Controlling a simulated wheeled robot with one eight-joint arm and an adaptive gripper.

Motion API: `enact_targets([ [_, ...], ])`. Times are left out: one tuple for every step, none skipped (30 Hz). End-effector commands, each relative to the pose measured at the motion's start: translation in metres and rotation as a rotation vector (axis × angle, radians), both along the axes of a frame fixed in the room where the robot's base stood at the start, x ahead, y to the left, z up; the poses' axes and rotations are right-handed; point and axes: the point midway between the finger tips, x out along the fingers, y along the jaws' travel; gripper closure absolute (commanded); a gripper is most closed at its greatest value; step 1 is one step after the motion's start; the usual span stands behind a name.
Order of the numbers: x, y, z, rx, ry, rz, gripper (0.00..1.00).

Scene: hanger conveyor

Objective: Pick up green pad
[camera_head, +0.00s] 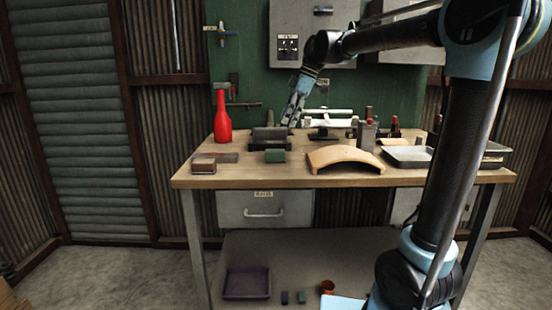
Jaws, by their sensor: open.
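The green pad (275,156) is a small dark green block lying near the front edge of the wooden workbench, left of the middle. My gripper (291,118) hangs down from the arm, tilted, above and a little to the right of the pad in the picture. It is open. It looks apart from the pad, which shows clearly with nothing over it. The fingertips are small and dark here, and their exact height above the bench is hard to tell.
A dark block (268,137) stands just behind the pad. A red bottle (222,122) and a brown block (203,165) are to the left. A curved wooden piece (345,157) lies right of the pad, with a metal tray (408,154) farther right.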

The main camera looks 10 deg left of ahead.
Motion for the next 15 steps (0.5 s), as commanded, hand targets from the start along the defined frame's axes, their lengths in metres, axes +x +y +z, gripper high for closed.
enact_targets([
  [-0.001, 0.004, -0.009, 0.0, 0.0, 0.002, 0.33],
  [-0.002, 0.007, -0.014, 0.0, 0.0, 0.002, 0.33],
  [-0.003, 0.009, -0.02, 0.0, 0.0, 0.003, 0.33],
  [-0.004, 0.012, -0.026, 0.0, 0.0, 0.003, 0.33],
  [-0.004, 0.014, -0.03, 0.0, -0.001, 0.004, 0.33],
  [-0.005, 0.016, -0.037, 0.0, 0.0, 0.004, 0.33],
  [-0.006, 0.018, -0.042, 0.0, 0.001, 0.004, 0.33],
  [-0.006, 0.021, -0.046, 0.0, 0.001, 0.004, 0.33],
  [-0.007, 0.023, -0.053, 0.0, 0.001, 0.003, 0.33],
  [-0.007, 0.025, -0.057, 0.0, 0.001, 0.003, 0.33],
  [-0.007, 0.026, -0.061, 0.0, 0.001, 0.003, 0.33],
  [-0.008, 0.028, -0.066, 0.0, 0.001, 0.004, 0.33],
  [-0.008, 0.029, -0.069, 0.0, 0.001, 0.004, 0.33],
  [-0.009, 0.031, -0.072, 0.0, 0.001, 0.004, 0.33],
  [-0.009, 0.032, -0.075, 0.0, 0.001, 0.003, 0.33],
])
